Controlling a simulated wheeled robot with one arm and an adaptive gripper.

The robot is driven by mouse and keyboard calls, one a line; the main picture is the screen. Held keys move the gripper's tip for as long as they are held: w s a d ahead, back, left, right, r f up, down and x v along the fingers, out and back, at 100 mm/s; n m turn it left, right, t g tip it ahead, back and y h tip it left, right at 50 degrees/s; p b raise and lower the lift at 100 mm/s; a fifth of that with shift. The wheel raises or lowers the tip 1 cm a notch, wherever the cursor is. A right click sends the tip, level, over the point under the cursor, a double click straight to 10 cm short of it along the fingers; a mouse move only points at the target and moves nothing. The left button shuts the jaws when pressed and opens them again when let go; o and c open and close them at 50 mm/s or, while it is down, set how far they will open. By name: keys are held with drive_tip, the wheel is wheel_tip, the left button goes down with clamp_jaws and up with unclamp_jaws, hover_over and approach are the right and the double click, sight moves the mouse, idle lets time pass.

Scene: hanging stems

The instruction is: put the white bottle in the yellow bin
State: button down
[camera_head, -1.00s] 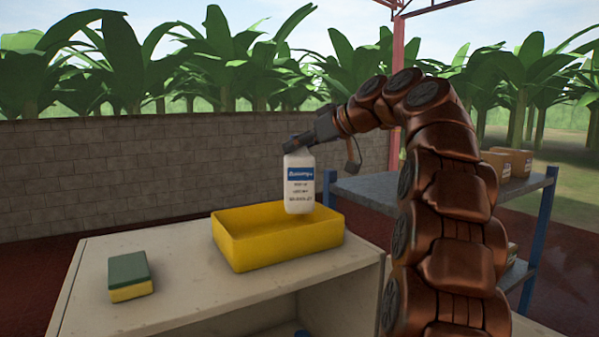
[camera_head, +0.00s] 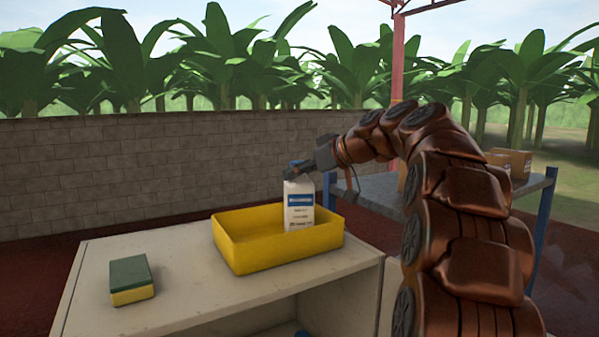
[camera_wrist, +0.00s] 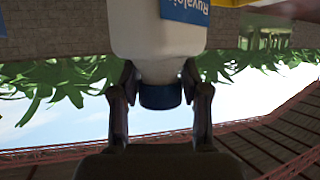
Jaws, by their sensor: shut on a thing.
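The white bottle (camera_head: 299,207) with a blue label is upright, its lower end inside the yellow bin (camera_head: 275,254). The bin stands on the pale cabinet top. My gripper (camera_head: 291,171) is at the bottle's top end and shut on it. In the wrist view, the bottle (camera_wrist: 158,35) is seen from its neck end, with a blue cap (camera_wrist: 160,96) between the two fingers of my gripper (camera_wrist: 160,90). Whether the bottle's base touches the bin floor cannot be told; the front wall is near it.
A green and yellow sponge (camera_head: 131,279) lies on the cabinet top (camera_head: 190,290), left of the bin. A grey shelf table (camera_head: 375,190) with cardboard boxes (camera_head: 510,162) stands behind on the right. A block wall (camera_head: 120,170) runs along the back.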

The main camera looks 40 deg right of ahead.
drive_tip(key=shift+f, duration=0.45)
drive_tip(key=c, duration=0.6)
unclamp_jaws()
drive_tip(key=shift+o, duration=0.2)
drive_tip(key=b+v, duration=0.4)
drive_tip(key=v, duration=0.8)
drive_tip(key=shift+b, duration=0.35)
drive_tip(key=shift+a, duration=0.1)
